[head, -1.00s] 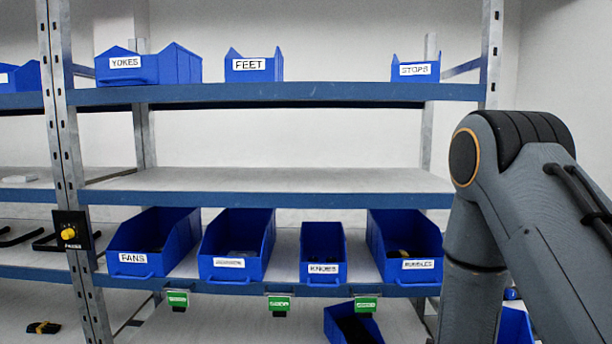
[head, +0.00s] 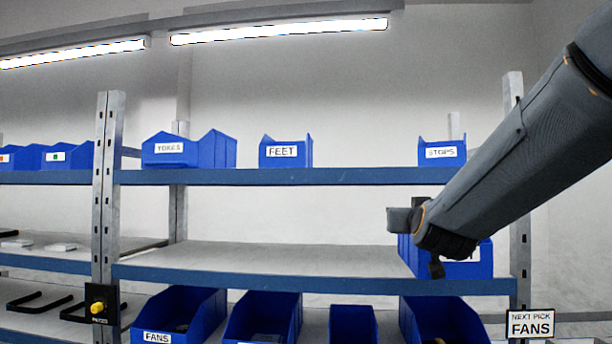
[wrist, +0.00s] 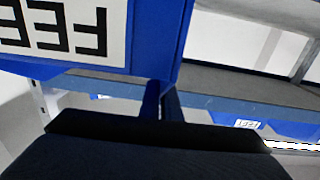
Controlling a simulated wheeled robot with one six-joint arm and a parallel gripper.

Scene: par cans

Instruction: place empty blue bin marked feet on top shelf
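A blue bin (head: 480,262) shows behind my gripper at the right end of the middle shelf in the head view, its white label partly covered. In the wrist view the bin (wrist: 170,30) is close and upside down, with FEET lettering cut off by the frame. My gripper (head: 437,266) points down at this bin. Its two thin fingers (wrist: 160,98) are close together at the bin's edge and look shut on it. The bin's inside is hidden. The top shelf (head: 370,176) carries another blue bin marked FEET (head: 285,155).
A YOKES bin (head: 215,150) and a STOPS bin (head: 443,155) stand on the top shelf, with clear room between FEET and STOPS. The middle shelf (head: 250,258) is bare to the left. Several bins, including FANS (head: 180,310), fill the lower shelf. A post (head: 105,200) stands left.

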